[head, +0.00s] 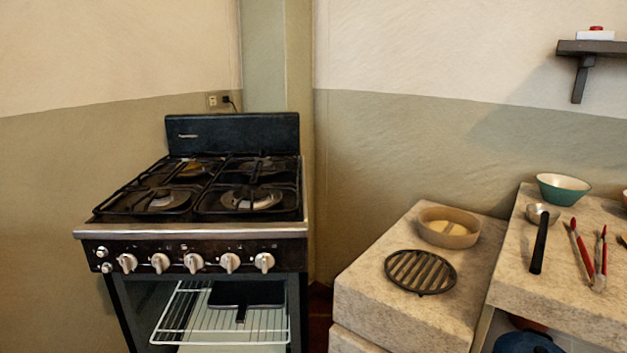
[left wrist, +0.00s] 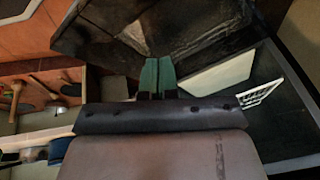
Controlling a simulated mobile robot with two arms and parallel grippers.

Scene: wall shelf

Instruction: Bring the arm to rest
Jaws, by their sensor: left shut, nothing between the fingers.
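My left gripper (left wrist: 158,76) shows in the left wrist view with its two green fingertips together and nothing between them. A dark surface lies beyond the fingertips, and I cannot tell how far away it is. Neither arm shows in the head view. My right gripper is in neither view. The wall shelf (head: 597,47) is at the top right of the head view, with a small white and red object (head: 596,34) on it.
A black stove (head: 232,119) stands at left, its lower compartment open with a wire rack (head: 180,318). Right of it, a stone counter (head: 365,285) holds a tan bowl (head: 448,240) and a round grate (head: 420,288). A higher counter bears a teal bowl (head: 564,196) and several utensils.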

